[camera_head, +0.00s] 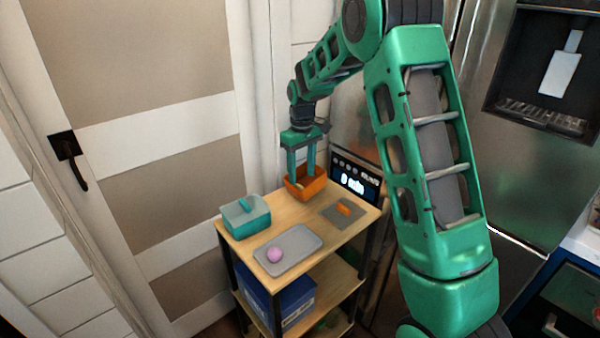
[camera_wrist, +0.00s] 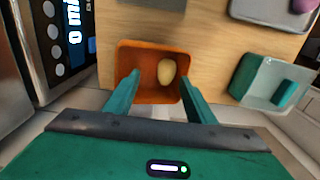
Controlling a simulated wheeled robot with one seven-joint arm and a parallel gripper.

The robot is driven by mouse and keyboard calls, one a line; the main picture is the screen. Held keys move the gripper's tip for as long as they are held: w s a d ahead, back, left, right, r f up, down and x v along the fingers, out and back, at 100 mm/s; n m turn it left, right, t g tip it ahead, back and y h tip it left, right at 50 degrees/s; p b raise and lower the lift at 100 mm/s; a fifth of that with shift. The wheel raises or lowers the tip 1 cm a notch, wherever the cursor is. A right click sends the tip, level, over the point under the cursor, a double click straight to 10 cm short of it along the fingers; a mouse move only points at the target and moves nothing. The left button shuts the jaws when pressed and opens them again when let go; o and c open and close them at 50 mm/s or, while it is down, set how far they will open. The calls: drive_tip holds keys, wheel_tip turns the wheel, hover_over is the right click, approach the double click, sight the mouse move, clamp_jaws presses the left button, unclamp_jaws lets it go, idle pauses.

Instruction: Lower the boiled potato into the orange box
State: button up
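The orange box (camera_head: 307,188) stands at the back of the small wooden cart top; it also shows in the wrist view (camera_wrist: 127,55). The pale yellow boiled potato (camera_wrist: 166,72) is inside the box in the wrist view, seemingly on its floor. In the head view the potato is hidden. My gripper (camera_head: 301,175) points down over the box with its fingers apart. In the wrist view my gripper (camera_wrist: 160,76) is open, with a visible gap between the potato and the left finger. The fingertips are at the box's near side; their exact height is unclear.
A teal box (camera_head: 247,225) with a teal block stands at the left. A grey tray (camera_head: 300,256) holds a pink ball (camera_head: 274,254). An orange block (camera_head: 344,209) lies on a grey mat (camera_head: 334,220). An appliance with a display (camera_head: 355,182) stands behind the cart.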

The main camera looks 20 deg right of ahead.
wheel_tip(320, 180, up, 11)
drive_tip(key=shift+f, duration=0.15)
drive_tip(key=s+d+r+m, duration=0.2)
drive_tip(key=s+d, duration=0.2)
drive_tip(key=s, duration=0.6)
drive_tip(key=s+d+r+m, duration=0.2)
drive_tip(key=s+d+m, duration=0.15)
drive_tip(key=s, duration=0.65)
drive_tip(key=s+f+m, duration=0.2)
drive_tip(key=s+f, duration=0.1)
drive_tip(key=s, duration=0.9)
drive_tip(key=s+d+f+m, duration=0.1)
drive_tip(key=s+f+m, duration=0.1)
drive_tip(key=s, duration=0.9)
drive_tip(key=shift+s+d+f, duration=0.3)
drive_tip(key=shift+s+f, duration=0.1)
drive_tip(key=shift+f, duration=0.25)
drive_tip(key=shift+w+m, duration=0.15)
drive_tip(key=shift+m, duration=0.1)
drive_tip(key=shift+w+f, duration=0.25)
drive_tip(key=shift+w, duration=0.25)
